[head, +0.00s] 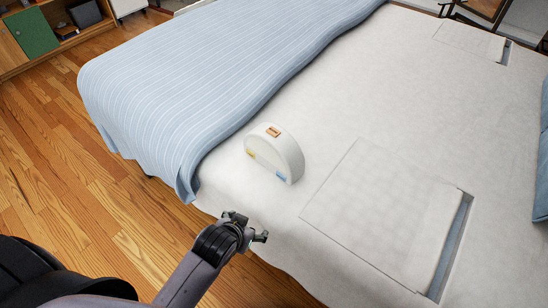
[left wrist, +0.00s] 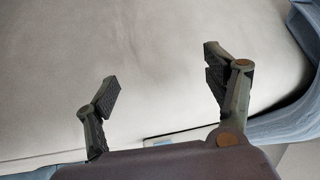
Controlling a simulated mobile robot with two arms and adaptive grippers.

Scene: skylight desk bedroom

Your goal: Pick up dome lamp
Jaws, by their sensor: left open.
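The dome lamp (head: 284,148) is a white half-round piece with small tan, yellow and blue marks. It stands on its flat side on the white bed sheet, near the edge of the blue blanket. My left gripper (head: 247,226) is at the near edge of the bed, below and left of the lamp in the head view, and apart from it. In the left wrist view my left gripper (left wrist: 162,78) has its fingers spread with only pale sheet between them. I cannot make out the lamp in that view. My right gripper is not in view.
The bed (head: 345,95) fills most of the head view. A striped blue blanket (head: 200,75) lies left of the lamp. A flat white square panel (head: 380,210) lies to its right, with a similar one (head: 470,40) farther back. Wooden floor (head: 65,170) is open at left.

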